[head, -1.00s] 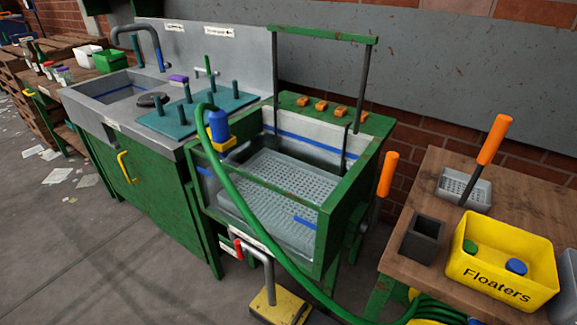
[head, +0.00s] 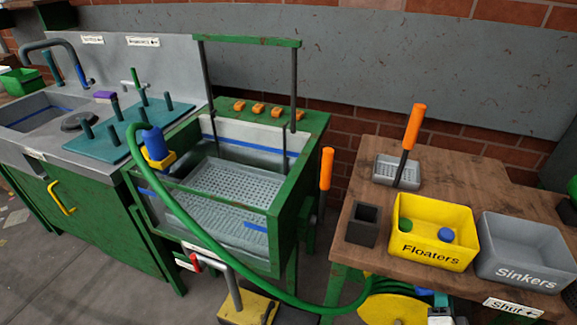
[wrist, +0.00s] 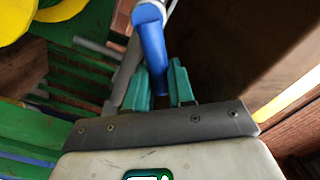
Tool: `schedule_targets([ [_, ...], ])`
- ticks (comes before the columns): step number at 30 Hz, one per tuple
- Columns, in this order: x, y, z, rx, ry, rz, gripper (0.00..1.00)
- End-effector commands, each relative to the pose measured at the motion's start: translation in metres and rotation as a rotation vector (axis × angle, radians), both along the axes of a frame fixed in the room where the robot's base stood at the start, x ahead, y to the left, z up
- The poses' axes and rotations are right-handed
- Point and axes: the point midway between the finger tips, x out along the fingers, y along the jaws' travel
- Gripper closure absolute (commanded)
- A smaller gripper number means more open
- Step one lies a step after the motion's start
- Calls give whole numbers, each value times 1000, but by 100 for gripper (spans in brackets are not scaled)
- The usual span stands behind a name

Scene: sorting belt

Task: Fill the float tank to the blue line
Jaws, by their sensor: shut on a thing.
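The float tank (head: 318,150) is a green-framed box with clear walls and a grey perforated tray inside. Blue line marks (head: 255,148) run along its back wall and on other sides. I cannot make out the water level. A green hose (head: 195,232) loops from a blue nozzle (head: 154,143) on the tank's left rim down to the right. My gripper shows partly under the bench edge at the bottom right, and in the wrist view its teal fingers (wrist: 160,84) are shut on a blue lever (wrist: 152,42). The lever joins a grey pipe.
A yellow hose reel (head: 388,309) is under the wooden bench (head: 460,180). A red-handled pipe (head: 222,266) stands before the tank.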

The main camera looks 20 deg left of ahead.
Motion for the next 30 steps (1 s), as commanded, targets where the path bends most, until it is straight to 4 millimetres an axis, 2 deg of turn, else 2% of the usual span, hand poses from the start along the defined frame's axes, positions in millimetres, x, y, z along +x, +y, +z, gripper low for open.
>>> schedule_targets([
  [1, -1, 7, 1, -32, 11, 13, 100],
  [16, -1, 10, 3, -115, 9, 12, 100],
  [24, -1, 17, 11, -292, 9, 13, 100],
  [30, -1, 19, 10, -354, 8, 13, 100],
])
